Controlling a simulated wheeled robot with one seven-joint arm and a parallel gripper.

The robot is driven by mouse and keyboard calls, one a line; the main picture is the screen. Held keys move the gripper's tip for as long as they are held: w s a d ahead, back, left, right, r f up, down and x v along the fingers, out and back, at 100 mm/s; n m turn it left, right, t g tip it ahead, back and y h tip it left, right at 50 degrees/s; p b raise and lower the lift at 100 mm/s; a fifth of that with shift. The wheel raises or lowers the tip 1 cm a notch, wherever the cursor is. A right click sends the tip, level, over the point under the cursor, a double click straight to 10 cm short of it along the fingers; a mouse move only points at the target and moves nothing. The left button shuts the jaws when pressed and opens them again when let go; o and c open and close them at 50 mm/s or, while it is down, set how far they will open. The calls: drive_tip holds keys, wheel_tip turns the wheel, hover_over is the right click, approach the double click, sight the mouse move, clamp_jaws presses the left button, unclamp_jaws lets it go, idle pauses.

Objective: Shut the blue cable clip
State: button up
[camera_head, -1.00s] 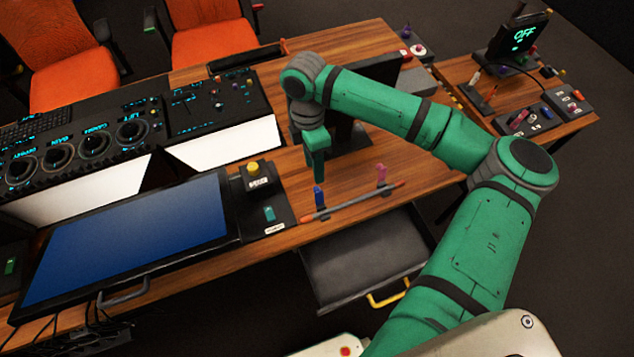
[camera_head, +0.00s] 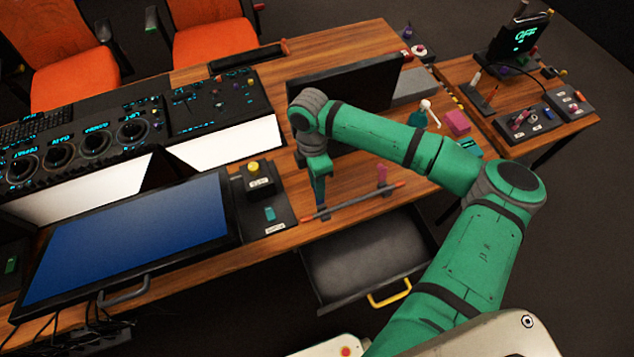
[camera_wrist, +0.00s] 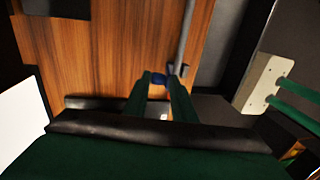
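My gripper (camera_head: 320,203) points down at the left end of the cable holder, right where the blue cable clip stands, and hides most of that clip in the head view. In the wrist view the blue cable clip (camera_wrist: 159,79) shows between and just beyond the tips of my two green fingers (camera_wrist: 160,77). The fingers are apart with a narrow gap; I cannot tell whether they touch the clip. A grey cable (camera_head: 352,203) with orange ends lies along the desk edge. A pink clip (camera_head: 382,173) stands upright near its right end.
An open drawer (camera_head: 360,262) with a yellow handle sits below the cable. A black box with a yellow button (camera_head: 254,168) and a large blue screen (camera_head: 140,240) stand to the left. A dark monitor (camera_head: 350,85) stands behind my arm.

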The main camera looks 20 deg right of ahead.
drive_tip(key=shift+w, duration=0.1)
drive_tip(key=shift+c, duration=1.2)
